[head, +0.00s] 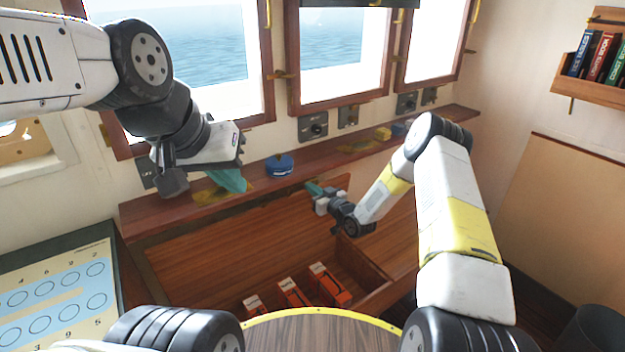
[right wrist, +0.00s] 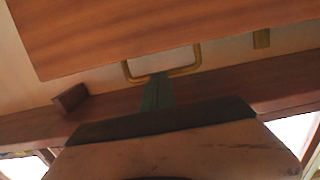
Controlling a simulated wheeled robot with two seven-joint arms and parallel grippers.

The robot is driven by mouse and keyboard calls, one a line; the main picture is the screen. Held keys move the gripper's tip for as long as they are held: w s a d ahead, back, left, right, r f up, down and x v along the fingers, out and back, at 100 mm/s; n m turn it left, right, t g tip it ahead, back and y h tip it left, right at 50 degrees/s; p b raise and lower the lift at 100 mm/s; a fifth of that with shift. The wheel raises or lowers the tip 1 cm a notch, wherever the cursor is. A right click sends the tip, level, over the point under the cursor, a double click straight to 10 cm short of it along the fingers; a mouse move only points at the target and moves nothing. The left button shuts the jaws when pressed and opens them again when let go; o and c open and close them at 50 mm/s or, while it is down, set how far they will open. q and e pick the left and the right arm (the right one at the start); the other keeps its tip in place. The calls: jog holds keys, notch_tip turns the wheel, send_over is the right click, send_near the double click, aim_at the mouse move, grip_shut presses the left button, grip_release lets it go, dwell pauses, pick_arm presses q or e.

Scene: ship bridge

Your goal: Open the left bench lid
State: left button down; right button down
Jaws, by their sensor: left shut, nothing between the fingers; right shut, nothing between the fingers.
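The left bench lid (head: 225,245) is a brown wooden panel standing raised at the back of the bench, below the window shelf. The bench space in front of it is open. My right gripper (head: 314,189) is shut and empty at the lid's upper right edge. In the right wrist view its green fingertips (right wrist: 158,92) are at the bar of a brass handle (right wrist: 190,70), beside a wooden panel (right wrist: 170,35); I cannot tell whether they touch it. My left gripper (head: 232,180) is shut and empty, above the shelf and left of the blue round object.
Red-and-white boxes (head: 328,284) lie in the open bench space, with a wooden divider (head: 368,268) at right. A blue round object (head: 279,165) sits on the window shelf (head: 320,160). A chart table (head: 55,295) stands at left.

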aim_at(304, 190)
jog(key=shift+w+a, duration=0.25)
jog(key=shift+w, duration=0.1)
jog(key=shift+r+x, duration=0.2)
jog(key=shift+x, duration=0.55)
jog(key=shift+r+x, duration=0.15)
jog(key=shift+x, duration=0.55)
jog(key=shift+r+x, duration=0.2)
jog(key=shift+x, duration=0.55)
